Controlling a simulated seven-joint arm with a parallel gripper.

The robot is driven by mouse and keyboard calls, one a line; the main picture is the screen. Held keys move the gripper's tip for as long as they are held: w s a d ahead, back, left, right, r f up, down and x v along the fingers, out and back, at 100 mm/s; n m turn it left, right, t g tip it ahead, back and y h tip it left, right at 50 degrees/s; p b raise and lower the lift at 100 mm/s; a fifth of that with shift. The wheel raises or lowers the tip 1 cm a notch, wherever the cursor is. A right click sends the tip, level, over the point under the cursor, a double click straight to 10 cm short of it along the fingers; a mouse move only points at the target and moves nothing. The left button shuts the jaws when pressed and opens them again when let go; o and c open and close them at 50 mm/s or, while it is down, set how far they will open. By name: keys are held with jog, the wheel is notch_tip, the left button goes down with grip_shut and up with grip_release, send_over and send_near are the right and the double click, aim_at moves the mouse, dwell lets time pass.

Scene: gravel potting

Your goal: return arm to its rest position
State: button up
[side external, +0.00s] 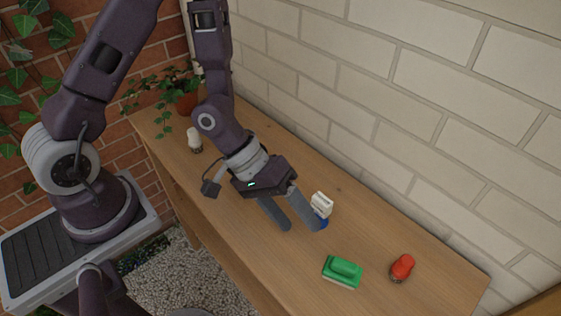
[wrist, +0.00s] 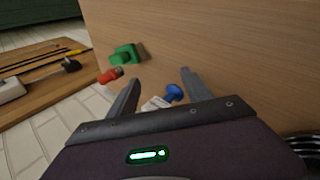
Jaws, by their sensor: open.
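My gripper (side external: 303,228) hangs above the wooden bench, its two fingers spread apart with nothing between them. It also shows in the wrist view (wrist: 160,77), with bare wood beyond the fingertips. A white and blue item (side external: 321,202) is close by the right finger in the side view; I cannot tell whether they touch. In the wrist view its blue part (wrist: 174,92) shows between the fingers, nearer the palm, partly hidden by my gripper.
On the wooden bench (side external: 270,265) are a green brush-like block (side external: 343,270), a red-topped jar (side external: 402,267), a white-topped jar (side external: 195,141) and a potted plant (side external: 186,102). A pale brick wall (side external: 400,120) runs along the back.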

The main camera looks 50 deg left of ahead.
jog(key=w+a+r+m+t+y, duration=0.35)
jog(key=a+r+y, duration=0.35)
jog(key=a+r, duration=0.5)
jog(key=s+a+r, duration=0.3)
jog(key=s+r, duration=0.8)
jog(key=s, duration=0.4)
jog(key=shift+s+a, duration=0.2)
jog(key=shift+a, duration=0.15)
jog(key=shift+g, duration=0.25)
